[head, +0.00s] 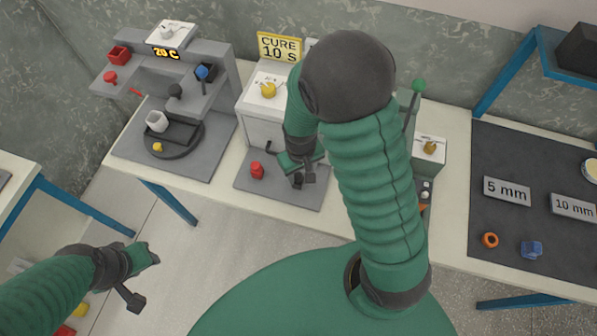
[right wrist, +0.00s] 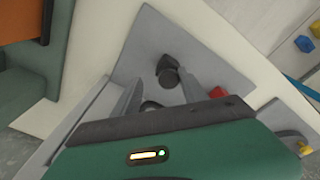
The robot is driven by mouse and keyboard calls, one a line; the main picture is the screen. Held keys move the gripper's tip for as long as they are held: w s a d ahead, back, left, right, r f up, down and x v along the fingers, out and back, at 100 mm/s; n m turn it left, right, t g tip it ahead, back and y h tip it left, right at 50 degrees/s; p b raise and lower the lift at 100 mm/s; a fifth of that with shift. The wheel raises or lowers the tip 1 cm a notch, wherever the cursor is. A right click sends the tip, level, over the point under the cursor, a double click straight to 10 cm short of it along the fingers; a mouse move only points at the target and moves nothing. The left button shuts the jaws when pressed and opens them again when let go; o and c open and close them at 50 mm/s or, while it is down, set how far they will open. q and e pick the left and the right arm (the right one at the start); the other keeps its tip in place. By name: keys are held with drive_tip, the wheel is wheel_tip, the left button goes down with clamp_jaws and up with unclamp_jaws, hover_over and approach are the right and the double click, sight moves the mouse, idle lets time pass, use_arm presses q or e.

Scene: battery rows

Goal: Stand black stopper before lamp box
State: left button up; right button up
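The lamp box (head: 262,118) is a white box under a yellow "CURE 10 S" sign, with a grey plate (head: 243,190) in front. A small black stopper (right wrist: 168,72) is on the plate in the right wrist view, at the fingertips of my right gripper (right wrist: 162,84). The fingers are apart, one on each side; I cannot tell whether either touches it. In the head view my right gripper (head: 303,176) is low over the plate, and the stopper is hard to separate from the dark fingers. My left gripper (head: 142,277) is open and empty, off the bench's front edge.
A red stopper (head: 257,171) stands on the plate, left of my right gripper; it also shows in the wrist view (right wrist: 218,92). A grey "20 C" station (head: 205,112) is left. A dark mat (head: 510,240) with size labels is right. My right arm hides the bench's middle.

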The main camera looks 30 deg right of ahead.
sight(297, 174)
drive_tip(key=shift+s+f, duration=0.15)
drive_tip(key=shift+s, duration=0.05)
drive_tip(key=a, duration=0.3)
drive_tip(key=shift+w+a+r, duration=0.25)
drive_tip(key=shift+w+a, duration=0.05)
drive_tip(key=shift+a, duration=0.05)
drive_tip(key=d+r, duration=0.2)
drive_tip(key=r, duration=0.1)
drive_tip(key=shift+d+p, duration=0.15)
drive_tip(key=shift+p, duration=0.2)
wheel_tip(297, 174, up, 4)
drive_tip(key=shift+s+r+p, duration=0.15)
drive_tip(key=shift+p, duration=0.15)
use_arm(q)
drive_tip(key=shift+w+a+r, duration=0.2)
drive_tip(key=shift+a+r, duration=0.4)
drive_tip(key=shift+a, duration=0.25)
use_arm(e)
drive_tip(key=shift+n+t+y, duration=0.3)
drive_tip(key=shift+n+t, duration=0.2)
drive_tip(key=shift+t, duration=0.4)
drive_tip(key=shift+s+a+r, duration=0.95)
drive_tip(key=shift+s+a, duration=0.15)
drive_tip(key=shift+a, duration=0.1)
drive_tip(key=shift+s+a+r, duration=0.95)
drive_tip(key=shift+s+a, duration=0.1)
drive_tip(key=shift+a, duration=0.15)
